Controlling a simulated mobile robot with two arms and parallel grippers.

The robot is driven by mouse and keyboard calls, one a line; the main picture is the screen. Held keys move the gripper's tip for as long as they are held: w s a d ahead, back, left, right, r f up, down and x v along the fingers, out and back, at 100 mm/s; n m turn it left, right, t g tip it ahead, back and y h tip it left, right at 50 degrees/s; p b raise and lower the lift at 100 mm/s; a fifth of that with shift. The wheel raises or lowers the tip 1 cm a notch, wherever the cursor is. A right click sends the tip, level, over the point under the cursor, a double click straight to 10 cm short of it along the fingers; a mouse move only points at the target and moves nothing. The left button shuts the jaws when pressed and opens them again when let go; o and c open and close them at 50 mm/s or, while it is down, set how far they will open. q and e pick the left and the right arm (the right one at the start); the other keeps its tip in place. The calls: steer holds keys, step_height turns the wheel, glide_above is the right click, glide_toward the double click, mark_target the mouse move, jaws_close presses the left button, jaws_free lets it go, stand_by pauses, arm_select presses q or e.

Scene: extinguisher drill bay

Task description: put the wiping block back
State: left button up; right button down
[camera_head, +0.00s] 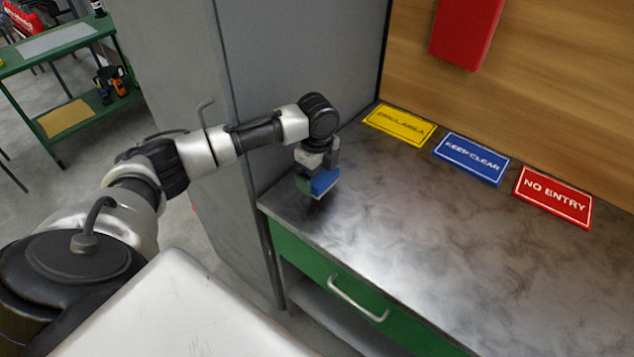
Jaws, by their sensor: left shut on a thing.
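My left gripper (318,168) reaches in from the left and points down over the left end of the metal worktop (430,235). It is shut on the wiping block (324,183), a small block showing blue and green sides and a pale lower edge. The gripper hides the block's top. A dark patch shows on the worktop just under the block; I cannot tell whether the block touches the surface. My right gripper is not in view.
Yellow (400,124), blue "KEEP CLEAR" (471,158) and red "NO ENTRY" (553,197) signs lie along the worktop's back. A grey panel (290,65) stands close on the left. A green drawer (335,285) is below. The worktop's middle and front are clear.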

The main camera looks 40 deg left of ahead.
mark_target(317, 183)
arm_select(q)
step_height(317, 183, down, 3)
steer(key=shift+f+p, duration=0.2)
steer(key=shift+p, duration=0.1)
steer(key=shift+f, duration=0.3)
steer(key=shift+f, duration=0.15)
steer(key=o, duration=0.5)
steer(key=shift+o, duration=0.2)
step_height(317, 183, up, 12)
steer(key=shift+r+b, duration=0.15)
steer(key=shift+b, duration=0.55)
